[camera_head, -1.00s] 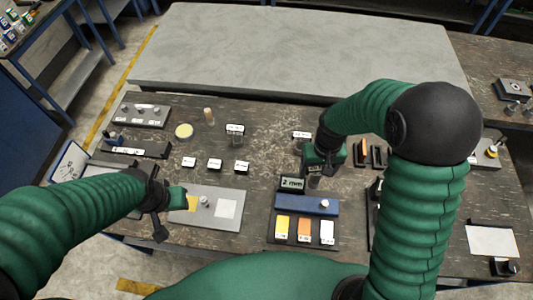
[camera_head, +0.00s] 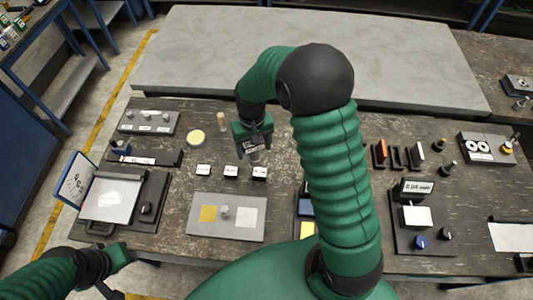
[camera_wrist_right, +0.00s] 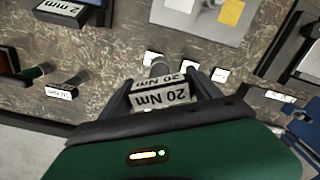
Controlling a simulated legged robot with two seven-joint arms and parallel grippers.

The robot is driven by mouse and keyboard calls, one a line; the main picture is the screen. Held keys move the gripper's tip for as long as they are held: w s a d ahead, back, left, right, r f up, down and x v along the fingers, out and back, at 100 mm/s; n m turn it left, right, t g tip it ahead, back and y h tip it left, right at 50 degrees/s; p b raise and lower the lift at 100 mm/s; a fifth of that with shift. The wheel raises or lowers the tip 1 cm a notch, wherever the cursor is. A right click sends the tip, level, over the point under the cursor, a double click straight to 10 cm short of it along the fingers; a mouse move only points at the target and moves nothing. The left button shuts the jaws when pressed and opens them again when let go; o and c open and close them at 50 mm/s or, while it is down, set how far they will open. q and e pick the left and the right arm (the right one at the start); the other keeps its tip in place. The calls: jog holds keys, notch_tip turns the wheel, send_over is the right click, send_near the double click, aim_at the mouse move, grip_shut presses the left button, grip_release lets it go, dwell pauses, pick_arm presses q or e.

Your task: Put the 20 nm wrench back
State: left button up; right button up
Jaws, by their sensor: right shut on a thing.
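My right gripper (camera_head: 254,152) is over the workbench behind the small labels, pointing down. In the right wrist view, my right gripper (camera_wrist_right: 166,90) is shut, with a block marked "20 Nm" (camera_wrist_right: 168,97) between its dark fingers. This appears to be the 20 Nm wrench. A second "20 Nm" marking (camera_wrist_right: 163,79) shows just beyond it, and a grey cylinder end (camera_wrist_right: 159,69) sticks out there. Whether the wrench touches the bench or a holder is hidden. My left gripper (camera_head: 118,274) is at the lower left, off the bench's front edge; its jaws are unclear.
Several small labels (camera_head: 231,171) stand in front of the right gripper. A grey plate with yellow and white squares (camera_head: 225,231) lies nearer. My right arm hides part of the bench.

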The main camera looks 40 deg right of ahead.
jog(key=w+d+f+m+p, duration=0.1)
jog(key=w+d+f+m, duration=0.15)
jog(key=d, duration=0.55)
jog(key=w+d+f+m, duration=0.1)
jog(key=d+f+m, duration=0.15)
jog(key=d, duration=0.65)
notch_tip(320, 180, down, 8)
jog(key=shift+w+a+p, duration=0.15)
jog(key=shift+p, duration=0.95)
jog(key=shift+w+f, duration=0.1)
jog(key=shift+f, duration=0.3)
jog(key=o, duration=1.9)
jog(key=shift+c, duration=0.2)
jog(key=shift+r, duration=0.1)
